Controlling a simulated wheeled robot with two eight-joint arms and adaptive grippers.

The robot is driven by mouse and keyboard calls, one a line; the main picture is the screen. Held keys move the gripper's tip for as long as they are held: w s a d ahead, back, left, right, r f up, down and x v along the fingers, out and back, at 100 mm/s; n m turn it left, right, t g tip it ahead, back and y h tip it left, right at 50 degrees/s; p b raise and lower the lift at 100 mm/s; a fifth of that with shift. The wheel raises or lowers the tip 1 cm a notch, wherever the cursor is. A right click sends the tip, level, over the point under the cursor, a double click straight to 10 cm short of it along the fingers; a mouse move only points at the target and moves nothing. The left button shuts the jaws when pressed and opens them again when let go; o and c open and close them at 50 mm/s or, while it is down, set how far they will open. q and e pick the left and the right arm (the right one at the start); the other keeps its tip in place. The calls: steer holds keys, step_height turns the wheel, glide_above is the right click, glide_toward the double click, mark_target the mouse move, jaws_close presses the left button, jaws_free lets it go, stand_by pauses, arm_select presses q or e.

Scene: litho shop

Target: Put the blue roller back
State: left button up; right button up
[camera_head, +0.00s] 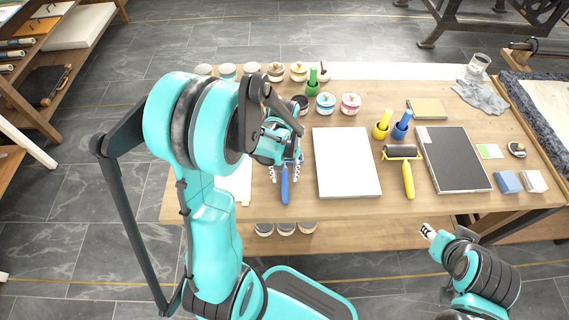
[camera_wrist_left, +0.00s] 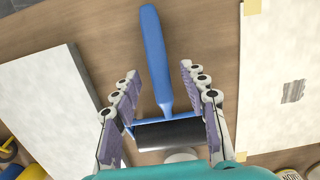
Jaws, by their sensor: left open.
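The blue roller lies on the wooden table, its blue handle (camera_head: 285,188) pointing toward the table's front edge. In the left wrist view its handle (camera_wrist_left: 156,55) points up and its dark roller head (camera_wrist_left: 170,134) lies crosswise. My left gripper (camera_head: 286,172) is over the roller; in the left wrist view its open fingers (camera_wrist_left: 161,108) stand on either side of the frame and roller head. A blue cup-like holder (camera_head: 400,132) stands on the table, right of the white slab. My right gripper (camera_head: 428,231) is by the front edge, its finger opening unclear.
A white slab (camera_head: 347,165) lies right of the blue roller, and a taped paper sheet (camera_wrist_left: 284,75) lies on its other side. A yellow roller (camera_head: 408,180), a dark slab (camera_head: 455,160), a yellow holder (camera_head: 381,130) and a green holder (camera_head: 312,88) stand or lie nearby.

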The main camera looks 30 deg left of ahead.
arm_select(q)
step_height(320, 180, up, 11)
steer(key=w, duration=0.1)
steer(key=shift+a, duration=0.35)
steer(key=s+d+r+m+t, duration=0.5)
steer(key=s+d+m+t, duration=0.1)
steer(key=d+t, duration=0.1)
steer(key=shift+d+t+y, duration=0.25)
steer(key=shift+t+y, duration=0.15)
steer(key=shift+t, duration=0.1)
steer(key=shift+s, duration=0.1)
stand_by(0.4)
